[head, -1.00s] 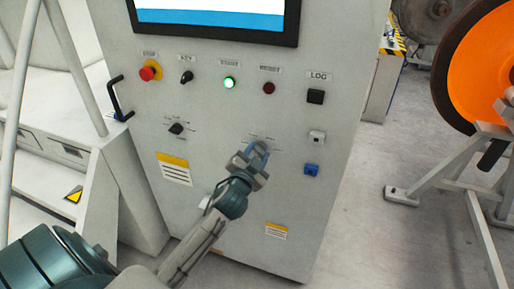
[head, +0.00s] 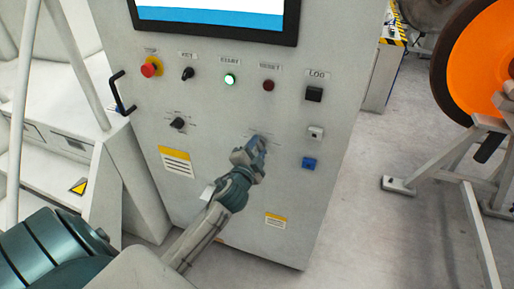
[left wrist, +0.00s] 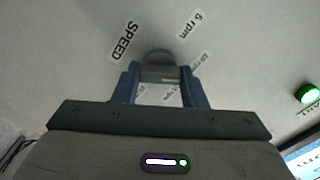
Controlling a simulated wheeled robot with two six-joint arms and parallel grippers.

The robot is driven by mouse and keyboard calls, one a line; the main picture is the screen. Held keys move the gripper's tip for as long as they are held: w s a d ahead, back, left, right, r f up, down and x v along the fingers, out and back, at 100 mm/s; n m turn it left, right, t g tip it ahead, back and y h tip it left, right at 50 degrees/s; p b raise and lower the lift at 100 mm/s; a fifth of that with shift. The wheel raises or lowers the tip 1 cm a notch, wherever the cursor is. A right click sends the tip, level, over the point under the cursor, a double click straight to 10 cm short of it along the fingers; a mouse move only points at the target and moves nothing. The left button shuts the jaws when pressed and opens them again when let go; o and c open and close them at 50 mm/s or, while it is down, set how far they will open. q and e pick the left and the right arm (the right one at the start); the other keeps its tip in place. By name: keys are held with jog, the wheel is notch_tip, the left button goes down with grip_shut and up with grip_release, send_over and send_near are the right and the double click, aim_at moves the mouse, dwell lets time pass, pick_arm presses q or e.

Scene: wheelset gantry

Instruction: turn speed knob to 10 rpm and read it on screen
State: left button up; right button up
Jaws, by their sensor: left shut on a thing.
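My left gripper (head: 257,147) is at the front of the grey cabinet (head: 225,110), shut on the speed knob. In the left wrist view the dark grey speed knob (left wrist: 159,56) shows between the two blue fingers of the gripper (left wrist: 158,76). A "SPEED" label (left wrist: 124,40) and a "6 rpm" label (left wrist: 190,25) are beside it; other rpm labels are partly hidden or too small to read. The knob's pointer cannot be made out. The screen (head: 215,14) shows only its white and blue lower part, with no readable number. My right gripper is not in view.
Above the knob are a red stop button (head: 149,69), a key switch (head: 187,74), a lit green start button (head: 229,79) and a dark red reset button (head: 268,85). Another black knob (head: 178,123) is to the left. An orange wheel (head: 485,70) stands at right.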

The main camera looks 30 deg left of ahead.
pick_arm(q)
jog(key=o, duration=1)
jog(key=shift+s+f, duration=0.1)
jog(key=shift+s, duration=0.05)
jog(key=b+v, duration=0.2)
jog(key=v, duration=0.8)
jog(key=shift+s+b, duration=0.3)
jog(key=shift+b, duration=0.1)
